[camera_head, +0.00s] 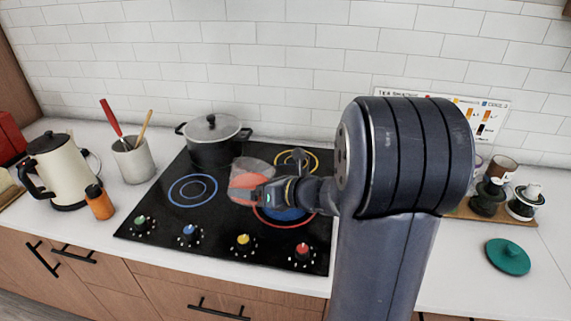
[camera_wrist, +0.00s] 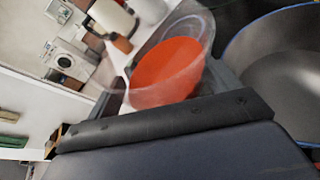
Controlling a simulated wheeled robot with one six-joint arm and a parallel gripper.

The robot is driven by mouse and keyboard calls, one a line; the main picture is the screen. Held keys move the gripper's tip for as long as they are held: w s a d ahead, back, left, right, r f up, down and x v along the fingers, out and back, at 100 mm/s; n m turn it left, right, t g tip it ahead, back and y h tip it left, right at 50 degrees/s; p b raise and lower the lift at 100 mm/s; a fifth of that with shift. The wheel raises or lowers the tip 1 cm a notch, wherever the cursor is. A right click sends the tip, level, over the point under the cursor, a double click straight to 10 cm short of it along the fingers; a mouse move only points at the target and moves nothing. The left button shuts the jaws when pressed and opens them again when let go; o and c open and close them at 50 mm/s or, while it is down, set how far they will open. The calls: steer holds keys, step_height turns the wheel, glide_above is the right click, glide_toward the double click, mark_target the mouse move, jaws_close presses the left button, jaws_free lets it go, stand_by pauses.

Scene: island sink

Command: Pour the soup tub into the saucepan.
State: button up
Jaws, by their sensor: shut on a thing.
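The soup tub (camera_head: 254,168) is clear plastic with orange-red soup in it. My gripper (camera_head: 272,192) is shut on the tub and holds it above the hob, in front of the lidded pot. In the wrist view the tub (camera_wrist: 166,72) lies just beyond my gripper's dark finger, and the soup is inside it. The tub looks tilted; its exact angle is unclear. The saucepan (camera_head: 287,214), blue outside, stands on the front right burner, mostly hidden by my gripper and arm. In the wrist view its grey inside and blue rim (camera_wrist: 285,90) show right of the tub. No falling soup shows.
A dark lidded pot (camera_head: 213,142) stands at the hob's (camera_head: 160,222) back left. A utensil crock (camera_head: 133,160), an orange bottle (camera_head: 99,203) and a kettle (camera_head: 62,170) stand left. A teal lid (camera_head: 508,256) lies right. The hob's front left is clear.

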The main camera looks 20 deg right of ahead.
mark_target(264, 177)
steer(key=shift+w+d+r+m+p, duration=0.1)
steer(key=shift+d+r+m+p, duration=0.2)
steer(key=shift+r+p, duration=0.05)
steer(key=shift+w+d+f+m+y, duration=0.25)
steer(key=shift+d+f+m+y, duration=0.1)
steer(key=shift+d+m+y, duration=0.3)
steer(key=shift+d+r+m+y+p, duration=0.1)
steer(key=shift+r+m+y+p, duration=0.15)
steer(key=shift+r+m+p, duration=0.45)
steer(key=shift+f+p, duration=0.15)
steer(key=shift+p, duration=0.15)
steer(key=shift+f+m+y, duration=0.25)
steer(key=shift+m+y, duration=0.25)
steer(key=shift+m, duration=0.15)
steer(key=shift+w+d+r+m+t+y+p, duration=0.15)
steer(key=shift+r+m+t+y+p, duration=0.25)
steer(key=shift+m, duration=0.4)
steer(key=shift+d+f+m+b, duration=0.2)
steer(key=shift+m+b, duration=0.2)
steer(key=shift+m, duration=0.3)
stand_by(0.4)
steer(key=shift+w+d+r+y+p, duration=0.1)
steer(key=shift+d+r+y+p, duration=0.1)
steer(key=shift+y+p, duration=0.15)
